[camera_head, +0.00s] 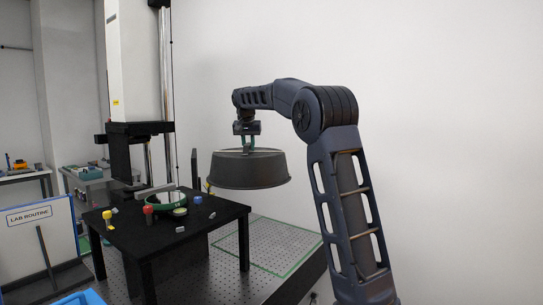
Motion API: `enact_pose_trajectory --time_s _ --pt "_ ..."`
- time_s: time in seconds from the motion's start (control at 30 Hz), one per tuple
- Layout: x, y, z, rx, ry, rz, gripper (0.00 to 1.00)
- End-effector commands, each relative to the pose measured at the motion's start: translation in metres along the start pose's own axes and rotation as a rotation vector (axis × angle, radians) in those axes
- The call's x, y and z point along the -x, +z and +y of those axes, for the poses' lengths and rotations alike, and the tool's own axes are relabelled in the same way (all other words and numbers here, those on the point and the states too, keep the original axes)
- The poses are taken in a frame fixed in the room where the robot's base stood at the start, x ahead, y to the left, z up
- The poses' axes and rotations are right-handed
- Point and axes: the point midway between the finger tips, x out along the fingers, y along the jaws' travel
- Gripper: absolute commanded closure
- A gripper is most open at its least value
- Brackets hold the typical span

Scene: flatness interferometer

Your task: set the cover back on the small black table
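The cover (250,171) is a dark grey, round, shallow tub shape with a wider lower rim and a handle on top. It hangs level in the air at mid-picture. My gripper (247,143) is above it, with its fingers down at the cover's top handle, and appears shut on that handle. The small black table (220,213) stands below and to the left, its right edge under the cover in the picture. The cover appears apart from the tabletop.
On the black table are a green-rimmed round dish (165,203), a red knob-like piece (148,210), a blue piece (198,200) and a yellow piece (107,215). A perforated bench (265,240) lies right of it. A tall instrument column (137,70) rises behind.

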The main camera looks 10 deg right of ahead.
Motion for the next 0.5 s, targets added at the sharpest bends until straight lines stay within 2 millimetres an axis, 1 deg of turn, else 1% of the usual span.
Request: enact_pose_trajectory --time_s 0.03,0.1,0.27,0.37,0.5 --pt "0.008 0.005 -0.021 0.005 -0.001 0.002 1.00" --pt "0.016 0.013 -0.046 0.001 0.001 0.002 1.00" --pt "0.036 0.035 -0.101 -0.003 0.002 0.004 1.00" --pt "0.047 0.051 -0.134 -0.006 0.004 0.005 1.00" --pt "0.063 0.077 -0.179 -0.009 0.004 0.006 1.00"
